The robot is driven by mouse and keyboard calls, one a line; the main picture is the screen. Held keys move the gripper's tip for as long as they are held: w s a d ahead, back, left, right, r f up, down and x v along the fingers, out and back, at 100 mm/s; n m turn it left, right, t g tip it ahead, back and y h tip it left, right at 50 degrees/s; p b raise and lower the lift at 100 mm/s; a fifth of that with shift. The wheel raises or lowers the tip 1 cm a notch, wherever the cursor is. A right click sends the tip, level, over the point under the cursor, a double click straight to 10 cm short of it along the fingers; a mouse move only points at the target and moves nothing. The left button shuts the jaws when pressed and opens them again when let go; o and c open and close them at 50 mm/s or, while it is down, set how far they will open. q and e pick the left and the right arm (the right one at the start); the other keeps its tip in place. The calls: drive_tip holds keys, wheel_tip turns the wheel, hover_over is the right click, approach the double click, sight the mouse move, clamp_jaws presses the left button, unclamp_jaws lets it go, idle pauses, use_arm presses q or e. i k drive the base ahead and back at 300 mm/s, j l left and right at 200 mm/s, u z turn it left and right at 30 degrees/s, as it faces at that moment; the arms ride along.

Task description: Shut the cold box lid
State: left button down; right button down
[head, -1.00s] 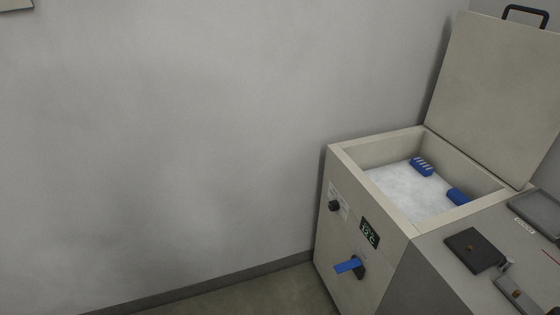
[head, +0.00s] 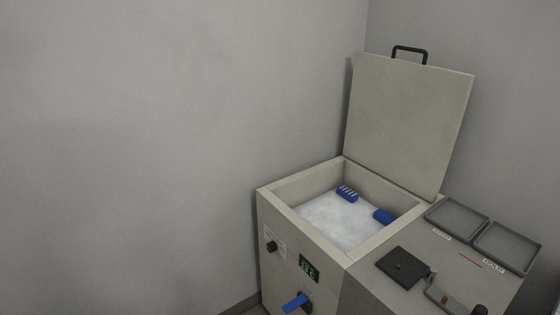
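The cold box (head: 304,246) stands at the lower right, against the wall. Its lid (head: 405,125) is open and stands upright at the back of the box, with a black handle (head: 411,50) on its top edge. Inside is a white, frost-like fill (head: 340,221) with two blue items, one at the back (head: 347,194) and one at the right (head: 383,216). The front has a black knob (head: 271,247), a small display (head: 309,268) and a blue lever (head: 295,302). Neither of my grippers is in view.
A grey worktop (head: 385,298) adjoins the box on the right. It carries two grey trays, one nearer the box (head: 433,216) and one labelled tray (head: 509,268), plus a dark square device (head: 403,267). Bare wall fills the left.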

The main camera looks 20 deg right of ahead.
sight(405, 118)
drive_tip(key=z, duration=1.3)
